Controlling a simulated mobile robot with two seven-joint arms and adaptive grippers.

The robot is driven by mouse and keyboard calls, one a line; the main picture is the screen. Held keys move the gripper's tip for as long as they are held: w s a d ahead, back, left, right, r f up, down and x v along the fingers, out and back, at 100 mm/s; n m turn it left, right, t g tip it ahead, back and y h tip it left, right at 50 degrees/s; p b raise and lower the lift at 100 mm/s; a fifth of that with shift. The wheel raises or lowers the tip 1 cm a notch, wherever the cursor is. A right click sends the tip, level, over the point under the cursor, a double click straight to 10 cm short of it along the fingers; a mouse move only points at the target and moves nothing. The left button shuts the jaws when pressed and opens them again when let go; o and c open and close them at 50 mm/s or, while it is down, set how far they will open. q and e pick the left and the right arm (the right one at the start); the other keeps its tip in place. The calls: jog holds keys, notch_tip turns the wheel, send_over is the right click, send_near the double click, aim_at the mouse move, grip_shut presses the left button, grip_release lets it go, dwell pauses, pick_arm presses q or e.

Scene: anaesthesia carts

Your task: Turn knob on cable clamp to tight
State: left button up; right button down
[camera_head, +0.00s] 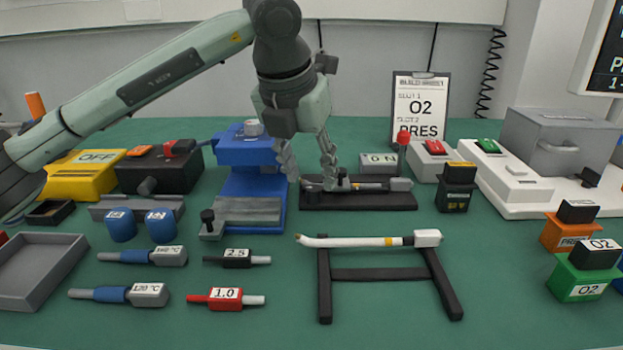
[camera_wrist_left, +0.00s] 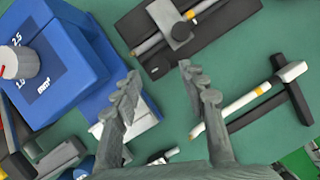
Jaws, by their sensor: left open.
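The cable clamp is a long black base (camera_head: 385,201) at the middle of the bench, with a grey cable or rod (camera_head: 370,186) lying along it. A dark knob (camera_head: 343,180) stands on it; in the left wrist view the knob (camera_wrist_left: 181,33) looks round and grey, on a block over the rod. I cannot read its setting. My left gripper (camera_head: 311,181) is open and empty, pointing down at the clamp's left end. In the left wrist view its fingertips (camera_wrist_left: 159,74) are spread, with the knob beyond them and apart from them. My right gripper is not in view.
A blue press (camera_head: 242,152) with a grey dial (camera_head: 253,128) stands close left of the gripper.

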aim_at(313, 188)
pick_arm(q)
jog(key=shift+x, duration=1.6)
jog(key=shift+c, duration=0.4)
grip_shut()
